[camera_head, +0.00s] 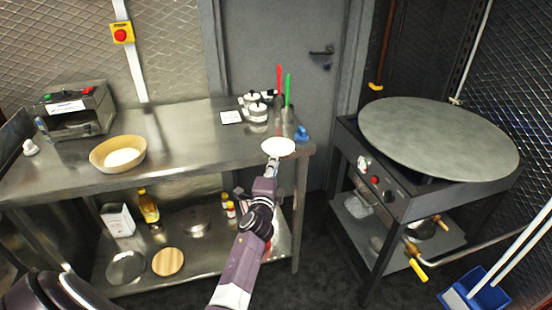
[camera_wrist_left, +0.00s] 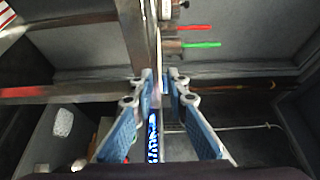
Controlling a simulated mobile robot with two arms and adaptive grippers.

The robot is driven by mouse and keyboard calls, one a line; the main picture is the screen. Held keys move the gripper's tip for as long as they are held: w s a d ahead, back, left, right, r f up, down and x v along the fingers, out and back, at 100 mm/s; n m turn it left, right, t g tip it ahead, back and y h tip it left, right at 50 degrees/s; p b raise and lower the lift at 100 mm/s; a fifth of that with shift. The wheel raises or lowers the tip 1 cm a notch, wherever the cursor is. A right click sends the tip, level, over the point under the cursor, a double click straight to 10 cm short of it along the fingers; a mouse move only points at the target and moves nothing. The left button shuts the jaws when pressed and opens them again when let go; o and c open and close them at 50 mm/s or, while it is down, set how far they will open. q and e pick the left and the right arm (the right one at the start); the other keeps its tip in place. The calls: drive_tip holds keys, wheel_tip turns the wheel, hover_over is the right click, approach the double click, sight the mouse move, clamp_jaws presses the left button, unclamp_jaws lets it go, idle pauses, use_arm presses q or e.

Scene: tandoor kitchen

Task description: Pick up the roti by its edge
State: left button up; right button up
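The roti (camera_head: 278,147) is a pale, thin, round disc at the right front corner of the steel table, held about level at the tip of my left arm. My left gripper (camera_head: 271,163) has its fingertips at the near edge of the roti. In the left wrist view, the blue fingers of the left gripper (camera_wrist_left: 160,76) are nearly together, with the roti (camera_wrist_left: 157,60) showing edge-on as a thin pale strip between them. The fingers hide part of the roti's near edge. My right gripper is not in view.
A basket (camera_head: 96,160) with a pale content stands on the table's left. Canisters (camera_head: 257,112) and a holder with red and green sticks (camera_head: 287,118) stand behind the roti. A large round griddle (camera_head: 440,135) is on the stand to the right, across a floor gap.

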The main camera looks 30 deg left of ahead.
sight(275, 151)
use_arm(q)
drive_tip(key=b+x, duration=0.1)
drive_tip(key=x, duration=0.2)
drive_tip(key=shift+w+a, duration=0.2)
drive_tip(key=shift+w, duration=0.2)
clamp_jaws()
drive_tip(key=shift+r, duration=0.15)
wheel_tip(275, 151, up, 3)
drive_tip(key=shift+f+p, duration=0.2)
drive_tip(key=shift+p, duration=0.9)
drive_tip(key=shift+f, duration=0.15)
